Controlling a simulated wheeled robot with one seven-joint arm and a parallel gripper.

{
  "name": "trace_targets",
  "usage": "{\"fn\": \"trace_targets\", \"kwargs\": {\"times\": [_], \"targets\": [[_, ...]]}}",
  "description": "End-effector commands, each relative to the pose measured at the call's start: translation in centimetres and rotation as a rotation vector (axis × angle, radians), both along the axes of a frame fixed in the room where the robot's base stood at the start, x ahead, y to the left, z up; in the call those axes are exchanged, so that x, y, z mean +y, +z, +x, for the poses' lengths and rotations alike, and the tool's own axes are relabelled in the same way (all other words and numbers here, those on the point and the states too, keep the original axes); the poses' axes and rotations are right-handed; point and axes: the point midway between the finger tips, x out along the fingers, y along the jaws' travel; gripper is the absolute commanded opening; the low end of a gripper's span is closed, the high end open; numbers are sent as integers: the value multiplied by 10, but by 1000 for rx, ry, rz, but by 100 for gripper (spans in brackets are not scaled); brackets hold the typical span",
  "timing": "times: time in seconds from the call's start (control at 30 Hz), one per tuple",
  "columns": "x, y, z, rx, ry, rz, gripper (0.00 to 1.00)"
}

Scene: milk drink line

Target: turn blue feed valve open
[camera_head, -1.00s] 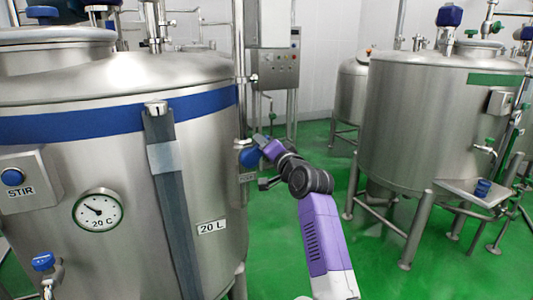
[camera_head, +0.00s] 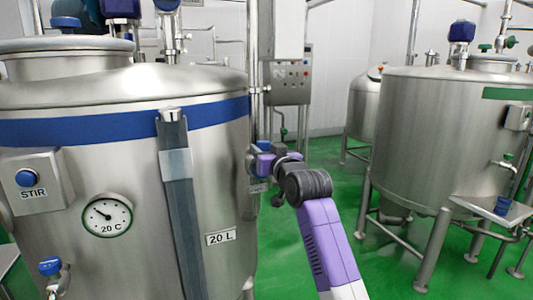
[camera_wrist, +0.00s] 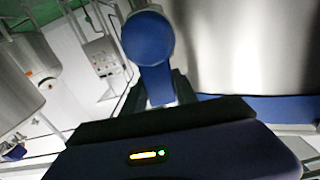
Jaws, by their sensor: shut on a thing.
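The blue feed valve handle (camera_wrist: 148,50) has a round hub and a flat lever, which points down in the wrist view toward my gripper (camera_wrist: 160,105). The dark jaws are shut on the lever's end. In the head view my purple gripper (camera_head: 268,162) is at the right side of the large steel tank (camera_head: 100,170). It covers most of the valve there, with only small blue parts (camera_head: 262,145) showing. The label under the valve is too small to read.
The tank carries a blue STIR button (camera_head: 26,178), a dial gauge (camera_head: 108,214) and a lower blue tap (camera_head: 50,266). A second tank (camera_head: 430,140) on legs stands at right. Green floor (camera_head: 345,205) is clear between the tanks.

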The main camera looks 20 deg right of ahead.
Motion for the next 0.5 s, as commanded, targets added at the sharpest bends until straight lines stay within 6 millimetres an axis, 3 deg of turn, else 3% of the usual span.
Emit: {"fn": "trace_targets", "kwargs": {"times": [0.5], "targets": [[6,-4,0,8,1,-93,0]]}}
